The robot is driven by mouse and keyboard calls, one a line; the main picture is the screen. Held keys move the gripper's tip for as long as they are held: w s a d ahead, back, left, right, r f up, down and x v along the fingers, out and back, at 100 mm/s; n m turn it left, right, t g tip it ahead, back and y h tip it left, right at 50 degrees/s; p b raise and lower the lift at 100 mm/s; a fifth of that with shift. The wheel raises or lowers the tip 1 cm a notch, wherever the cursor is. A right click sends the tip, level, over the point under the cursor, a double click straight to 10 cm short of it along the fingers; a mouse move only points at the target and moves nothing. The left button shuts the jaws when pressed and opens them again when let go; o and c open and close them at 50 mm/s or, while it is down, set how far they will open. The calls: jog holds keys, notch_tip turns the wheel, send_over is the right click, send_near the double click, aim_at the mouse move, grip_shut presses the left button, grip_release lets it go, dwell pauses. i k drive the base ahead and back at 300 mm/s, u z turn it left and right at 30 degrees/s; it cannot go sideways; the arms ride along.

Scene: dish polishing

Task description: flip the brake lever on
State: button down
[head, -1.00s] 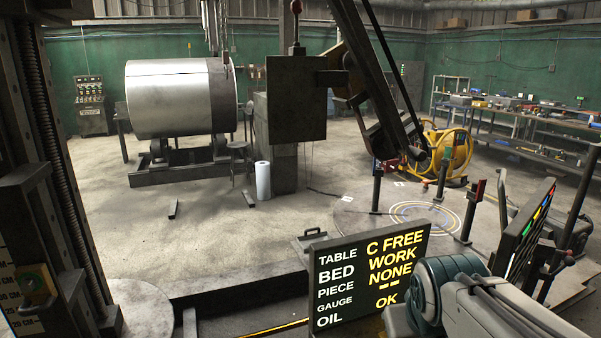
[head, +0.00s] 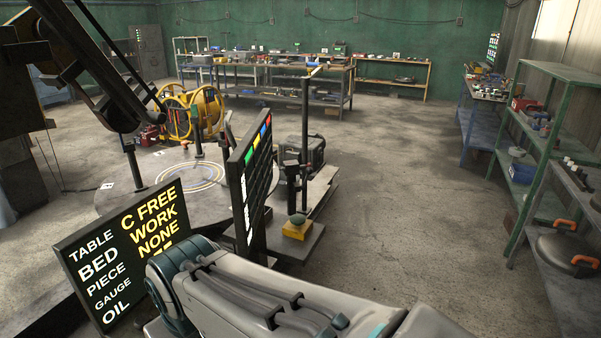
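I cannot tell for sure which part is the brake lever. A dark upright post (head: 305,140) with a short crosspiece at its top stands right of the colour-tabbed board (head: 249,180). My grey arm with a teal joint fills the bottom middle of the head view. Its gripper is out of view.
A sign (head: 125,250) reading TABLE C FREE, BED WORK, PIECE NONE stands left of my arm. Shelves with pans (head: 565,250) line the right side. The floor (head: 420,220) between is clear.

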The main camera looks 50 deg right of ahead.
aim_at(309, 170)
jog(key=z, duration=0.05)
jog(key=k, duration=1.2)
jog(key=z, duration=0.5)
jog(key=i, duration=0.6)
jog(key=z, duration=0.8)
jog(key=i, duration=0.7)
jog(key=z, duration=0.05)
